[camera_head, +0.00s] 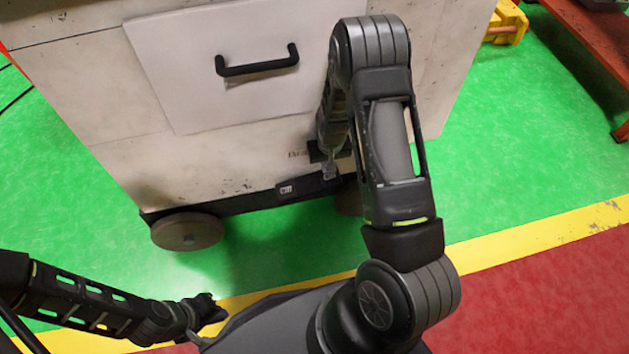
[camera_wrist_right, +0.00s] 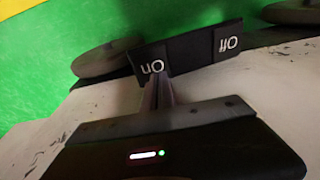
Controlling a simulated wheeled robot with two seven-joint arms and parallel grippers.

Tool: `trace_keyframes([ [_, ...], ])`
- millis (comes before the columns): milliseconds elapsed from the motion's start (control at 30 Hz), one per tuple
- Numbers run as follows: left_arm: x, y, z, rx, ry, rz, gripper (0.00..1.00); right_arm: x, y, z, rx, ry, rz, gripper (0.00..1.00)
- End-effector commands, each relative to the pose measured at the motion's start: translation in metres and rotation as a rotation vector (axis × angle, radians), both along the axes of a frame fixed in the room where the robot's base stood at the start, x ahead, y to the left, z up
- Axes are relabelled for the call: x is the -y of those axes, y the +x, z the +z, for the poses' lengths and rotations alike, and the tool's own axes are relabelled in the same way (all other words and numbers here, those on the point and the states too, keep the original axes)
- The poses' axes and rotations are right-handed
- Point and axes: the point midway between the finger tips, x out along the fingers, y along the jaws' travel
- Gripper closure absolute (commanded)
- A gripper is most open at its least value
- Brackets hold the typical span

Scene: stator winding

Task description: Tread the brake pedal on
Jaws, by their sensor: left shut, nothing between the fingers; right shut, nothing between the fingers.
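The brake pedal (camera_head: 305,188) is a black bar low on the front of the white cart. In the right wrist view the pedal (camera_wrist_right: 190,60) appears upside down, with a white "On" label (camera_wrist_right: 152,67) and an "Off" label (camera_wrist_right: 228,44). My right gripper (camera_wrist_right: 157,88) is shut and empty, its fingertips at the edge of the "On" part; I cannot tell whether they press on it. In the head view my right gripper (camera_head: 330,172) points down at the pedal's right part. My left gripper (camera_head: 208,309) is shut and empty, low at left, away from the cart.
The white cart (camera_head: 90,90) has a panel with a black handle (camera_head: 257,63) and stands on wheels (camera_head: 187,231). A yellow line (camera_head: 540,240) borders a red floor area. A red-brown table (camera_head: 600,40) stands at the top right.

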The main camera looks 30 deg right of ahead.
Motion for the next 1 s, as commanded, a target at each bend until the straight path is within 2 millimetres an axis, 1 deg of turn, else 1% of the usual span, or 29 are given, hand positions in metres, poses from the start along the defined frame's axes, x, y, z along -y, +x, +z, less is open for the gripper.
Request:
trace_keyframes([
  [367, 0.000, 0.000, -0.001, 0.000, 0.000, 0.000, 1.00, 0.000, 0.000, -0.001, 0.000, 0.000, 0.000, 1.00],
  [1000, 0.000, 0.000, -0.009, 0.000, 0.000, 0.000, 1.00, 0.000, 0.000, -0.011, 0.000, 0.000, 0.000, 1.00],
])
